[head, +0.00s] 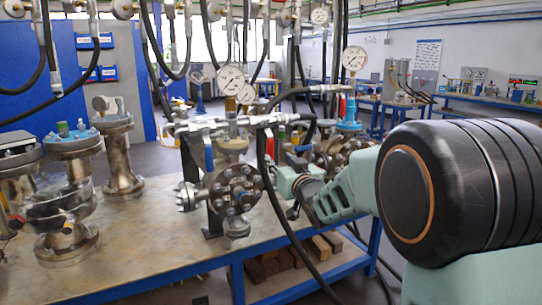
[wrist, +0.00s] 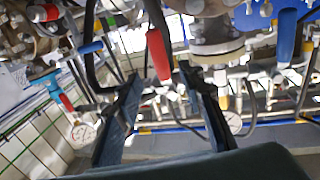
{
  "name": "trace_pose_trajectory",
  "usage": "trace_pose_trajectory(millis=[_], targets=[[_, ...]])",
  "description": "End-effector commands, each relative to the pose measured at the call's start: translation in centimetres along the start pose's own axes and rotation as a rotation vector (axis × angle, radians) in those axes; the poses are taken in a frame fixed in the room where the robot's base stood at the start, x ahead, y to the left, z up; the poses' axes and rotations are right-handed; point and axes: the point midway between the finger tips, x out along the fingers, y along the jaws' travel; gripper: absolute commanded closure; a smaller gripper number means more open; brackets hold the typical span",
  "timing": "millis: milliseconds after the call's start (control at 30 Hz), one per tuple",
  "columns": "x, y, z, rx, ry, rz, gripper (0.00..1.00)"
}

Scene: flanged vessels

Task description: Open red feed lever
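A red lever handle (wrist: 158,57) shows in the wrist view, upright in the picture. It lies between the two fingertips of my gripper (wrist: 160,74) as seen from the wrist. The fingers are apart, with a visible gap on each side of the handle. I cannot tell how deep the handle sits between them. In the head view, a red handle (head: 269,149) stands among the pipework just left of my gripper (head: 290,178). My fingers are partly hidden there by hoses and fittings.
A flanged vessel (head: 236,188) stands on the bench (head: 150,236), with a blue lever (head: 208,159) beside it. In the wrist view, another blue lever (wrist: 287,35) and a steel flange (wrist: 217,45) are to the right. Black hoses hang close around my gripper. A gauge (head: 231,80) stands above.

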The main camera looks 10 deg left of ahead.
Motion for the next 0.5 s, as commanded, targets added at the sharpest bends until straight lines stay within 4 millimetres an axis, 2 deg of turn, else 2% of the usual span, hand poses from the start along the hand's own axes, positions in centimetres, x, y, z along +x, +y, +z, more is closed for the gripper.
trace_pose_trajectory(millis=[300,500], targets=[[5.2,0.0,0.1,0.001,-0.002,0.0,0.64],[7.9,0.0,0.1,0.002,-0.002,0.0,0.64]])
